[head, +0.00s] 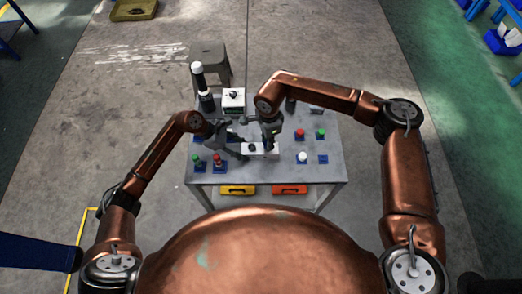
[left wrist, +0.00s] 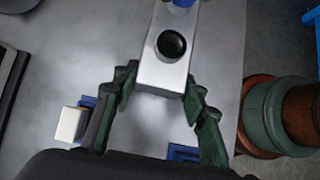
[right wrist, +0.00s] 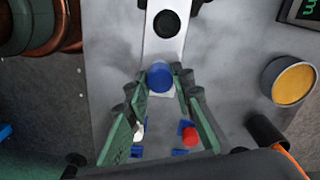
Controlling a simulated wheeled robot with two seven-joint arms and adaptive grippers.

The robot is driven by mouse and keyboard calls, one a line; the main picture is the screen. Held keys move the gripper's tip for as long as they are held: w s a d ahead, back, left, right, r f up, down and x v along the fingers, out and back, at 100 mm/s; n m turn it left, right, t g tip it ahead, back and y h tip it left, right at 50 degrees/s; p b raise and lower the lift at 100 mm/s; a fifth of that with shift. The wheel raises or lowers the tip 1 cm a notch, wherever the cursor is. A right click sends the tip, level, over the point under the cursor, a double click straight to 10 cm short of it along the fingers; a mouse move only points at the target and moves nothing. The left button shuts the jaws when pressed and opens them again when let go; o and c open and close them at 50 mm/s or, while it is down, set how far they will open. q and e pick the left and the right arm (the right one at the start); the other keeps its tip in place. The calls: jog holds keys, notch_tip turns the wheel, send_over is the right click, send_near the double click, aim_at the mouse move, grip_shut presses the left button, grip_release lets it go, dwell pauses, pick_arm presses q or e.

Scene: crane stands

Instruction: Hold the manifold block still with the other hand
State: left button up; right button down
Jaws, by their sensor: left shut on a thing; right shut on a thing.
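The manifold block (head: 250,148) is a long white block on the grey table, with a dark round port on top. It also shows in the left wrist view (left wrist: 160,68) and the right wrist view (right wrist: 164,50). My left gripper (head: 241,150) is shut on the block's left end, one finger on each side (left wrist: 160,92). My right gripper (head: 268,143) is over the block's other end. Its fingers (right wrist: 160,88) are closed around a blue round piece (right wrist: 159,76) on top of the block. How deep that piece sits is hidden.
Red (head: 300,132), green (head: 321,133) and white (head: 302,156) pieces stand on blue pads at right. Green (head: 196,159) and red (head: 217,159) pieces stand at front left. A white box (head: 233,99) and a dark post with white top (head: 198,70) stand behind.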

jog(key=n, duration=0.4)
jog(key=shift+r, duration=0.15)
jog(key=n, duration=0.3)
jog(key=shift+n, duration=1.1)
jog(key=n, duration=0.5)
